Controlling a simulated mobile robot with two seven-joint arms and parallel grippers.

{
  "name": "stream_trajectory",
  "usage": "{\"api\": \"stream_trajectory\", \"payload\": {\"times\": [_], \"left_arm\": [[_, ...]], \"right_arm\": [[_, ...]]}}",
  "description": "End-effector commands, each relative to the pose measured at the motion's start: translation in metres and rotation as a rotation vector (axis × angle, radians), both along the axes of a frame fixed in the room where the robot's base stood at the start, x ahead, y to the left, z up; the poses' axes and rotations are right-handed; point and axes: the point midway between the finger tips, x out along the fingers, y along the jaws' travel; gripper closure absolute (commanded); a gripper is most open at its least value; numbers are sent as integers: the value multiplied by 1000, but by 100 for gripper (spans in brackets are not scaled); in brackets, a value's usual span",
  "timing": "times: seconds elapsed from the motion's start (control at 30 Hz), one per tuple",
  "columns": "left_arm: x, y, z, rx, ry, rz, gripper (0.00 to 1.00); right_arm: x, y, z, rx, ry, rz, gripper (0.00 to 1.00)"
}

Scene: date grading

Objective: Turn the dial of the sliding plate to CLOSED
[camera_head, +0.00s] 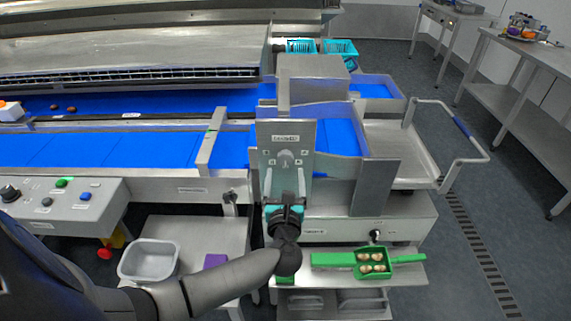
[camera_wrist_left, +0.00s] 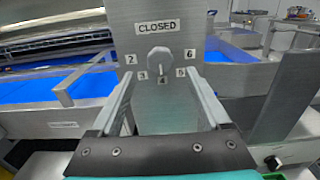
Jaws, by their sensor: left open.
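The dial is a round grey knob (camera_wrist_left: 159,60) on an upright metal plate (camera_wrist_left: 188,20). A CLOSED label (camera_wrist_left: 157,27) is above it, and the numbers 2 to 6 run around its sides and bottom. The knob's narrow end seems to point down, towards 4. In the head view the dial (camera_head: 285,158) is on the plate (camera_head: 306,130) at the middle. My left gripper (camera_head: 285,178) is open and empty just below the dial. In the left wrist view its two fingers (camera_wrist_left: 160,80) stand apart, left and right below the knob. Whether they touch the plate, I cannot tell.
Blue conveyor belts (camera_head: 110,150) run left of the plate. A control panel (camera_head: 65,200) is at the left. A handled metal tray (camera_head: 420,165) is at the right.

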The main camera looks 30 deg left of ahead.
Motion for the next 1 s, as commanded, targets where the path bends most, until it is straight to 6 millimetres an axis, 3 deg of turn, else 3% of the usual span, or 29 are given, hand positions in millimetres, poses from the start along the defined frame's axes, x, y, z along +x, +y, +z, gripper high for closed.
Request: {"api": "stream_trajectory", "payload": {"times": [0.3, 0.7, 1.0], "left_arm": [[33, 20, 0, 2, 0, -1, 20], [38, 23, 0, -1, 1, 0, 20], [38, 23, 0, -1, 1, 0, 52]], "right_arm": [[0, -4, -1, -5, -1, 2, 100], [0, -4, -1, -5, 0, 3, 100], [0, -4, -1, -5, 0, 2, 100]]}}
